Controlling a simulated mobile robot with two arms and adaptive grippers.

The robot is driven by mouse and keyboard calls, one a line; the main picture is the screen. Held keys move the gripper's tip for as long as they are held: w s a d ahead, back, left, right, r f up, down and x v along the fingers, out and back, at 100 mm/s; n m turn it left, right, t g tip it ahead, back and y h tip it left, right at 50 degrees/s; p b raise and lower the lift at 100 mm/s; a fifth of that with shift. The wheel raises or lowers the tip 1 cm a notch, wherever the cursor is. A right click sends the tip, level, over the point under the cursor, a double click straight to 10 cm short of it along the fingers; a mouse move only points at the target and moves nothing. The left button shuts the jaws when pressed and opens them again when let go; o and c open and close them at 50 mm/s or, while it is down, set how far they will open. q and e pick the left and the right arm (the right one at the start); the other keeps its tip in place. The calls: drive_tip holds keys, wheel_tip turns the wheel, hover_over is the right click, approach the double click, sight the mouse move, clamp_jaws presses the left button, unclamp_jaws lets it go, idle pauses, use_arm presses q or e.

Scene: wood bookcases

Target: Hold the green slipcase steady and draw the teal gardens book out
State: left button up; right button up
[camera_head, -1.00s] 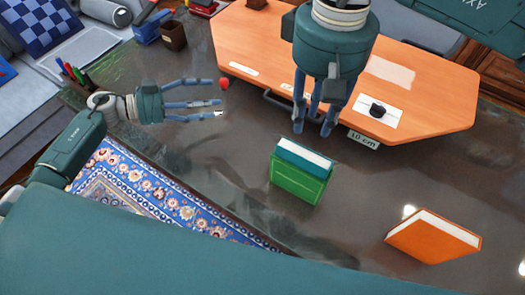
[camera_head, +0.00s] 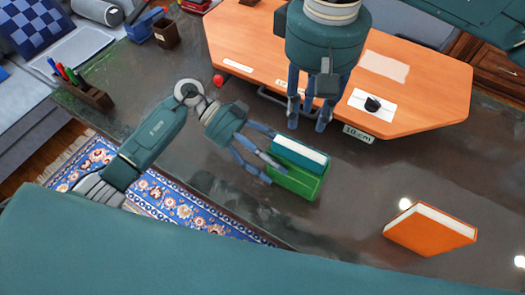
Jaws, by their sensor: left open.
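The green slipcase (camera_head: 296,184) stands on the dark tabletop in the middle of the head view. The teal book (camera_head: 297,150) sits in it, with its teal cover and pale page edge showing above the slipcase. My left gripper (camera_head: 271,157) is open at the left side of the slipcase, its fingers pointing right; I cannot tell whether they touch it. My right gripper (camera_head: 308,122) points down above and behind the slipcase, apart from the book. Its fingers look spread, but their gap is hard to judge from this angle.
An orange book (camera_head: 432,230) lies to the right on the dark table (camera_head: 370,185). A raised wooden board (camera_head: 420,90) with a 10 cm label fills the back. A red ball (camera_head: 218,81) lies near its left edge. A pen holder (camera_head: 88,94) stands at the far left.

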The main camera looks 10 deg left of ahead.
sight(293, 176)
use_arm(q)
drive_tip(key=shift+x, duration=2.75)
